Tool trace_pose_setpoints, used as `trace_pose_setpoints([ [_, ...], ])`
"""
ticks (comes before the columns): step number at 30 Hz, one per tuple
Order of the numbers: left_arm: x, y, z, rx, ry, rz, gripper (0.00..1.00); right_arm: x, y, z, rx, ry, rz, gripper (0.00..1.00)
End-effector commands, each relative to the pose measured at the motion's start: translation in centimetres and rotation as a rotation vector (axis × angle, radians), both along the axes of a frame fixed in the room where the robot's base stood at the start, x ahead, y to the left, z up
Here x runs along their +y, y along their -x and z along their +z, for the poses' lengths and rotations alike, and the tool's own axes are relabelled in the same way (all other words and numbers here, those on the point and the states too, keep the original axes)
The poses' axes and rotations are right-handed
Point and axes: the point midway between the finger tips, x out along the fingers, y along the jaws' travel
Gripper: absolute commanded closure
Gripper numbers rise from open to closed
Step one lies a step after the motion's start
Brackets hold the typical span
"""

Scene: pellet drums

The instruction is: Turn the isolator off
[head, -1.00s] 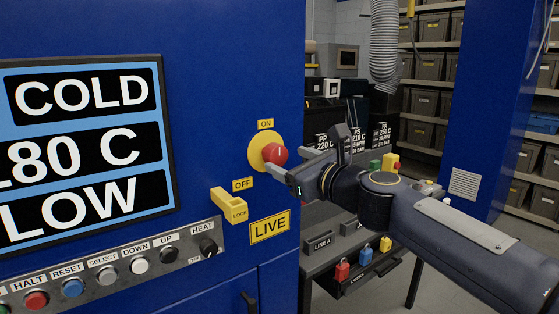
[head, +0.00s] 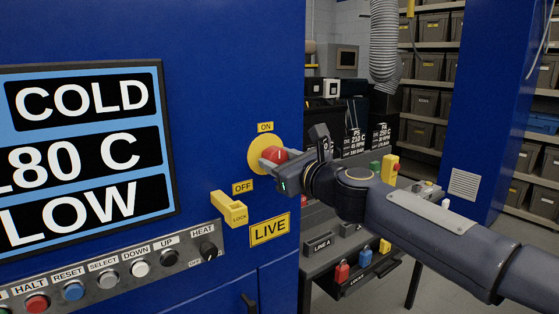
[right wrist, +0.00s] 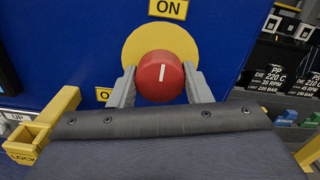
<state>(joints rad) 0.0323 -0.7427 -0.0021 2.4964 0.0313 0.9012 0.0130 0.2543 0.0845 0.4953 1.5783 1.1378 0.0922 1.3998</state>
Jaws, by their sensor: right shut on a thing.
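The isolator is a red round knob (head: 274,153) on a yellow disc (head: 253,154) on the blue cabinet's front. In the right wrist view the knob (right wrist: 160,77) has a white mark that stands nearly upright, pointing at the ON label (right wrist: 168,9). The OFF label (head: 243,187) is below and left of the disc. A yellow LIVE sign (head: 270,229) is beneath. My right gripper (head: 277,161) is shut on the knob, one finger on each side. My left gripper is not in view.
A yellow LOCK hasp (head: 230,210) juts out below the knob. A screen (head: 85,150) and a button strip (head: 110,277) are to the left. A bench with padlocks (head: 365,257) is below my right arm. A blue post (head: 500,110) stands at right.

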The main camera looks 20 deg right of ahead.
Motion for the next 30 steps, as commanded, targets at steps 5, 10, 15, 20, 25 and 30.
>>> trace_pose_setpoints([
  [5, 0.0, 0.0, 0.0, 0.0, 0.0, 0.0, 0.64, 0.0, 0.0, 0.0, -0.004, 0.011, 0.001, 0.78],
  [10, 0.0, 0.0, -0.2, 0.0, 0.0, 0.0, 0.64, 0.1, 0.0, -0.1, -0.021, 0.059, 0.001, 0.78],
  [15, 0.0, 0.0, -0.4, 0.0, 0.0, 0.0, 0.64, 0.1, 0.0, -0.1, -0.058, 0.16, 0.002, 0.78],
  [20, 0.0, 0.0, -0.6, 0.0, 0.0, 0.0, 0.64, 0.1, 0.1, -0.2, -0.104, 0.29, 0.003, 0.78],
  [25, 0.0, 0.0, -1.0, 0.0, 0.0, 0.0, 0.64, 0.1, 0.1, -0.2, -0.16, 0.443, 0.003, 0.78],
  [30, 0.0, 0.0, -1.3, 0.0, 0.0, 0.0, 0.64, 0.1, 0.0, -0.2, -0.216, 0.596, 0.002, 0.78],
])
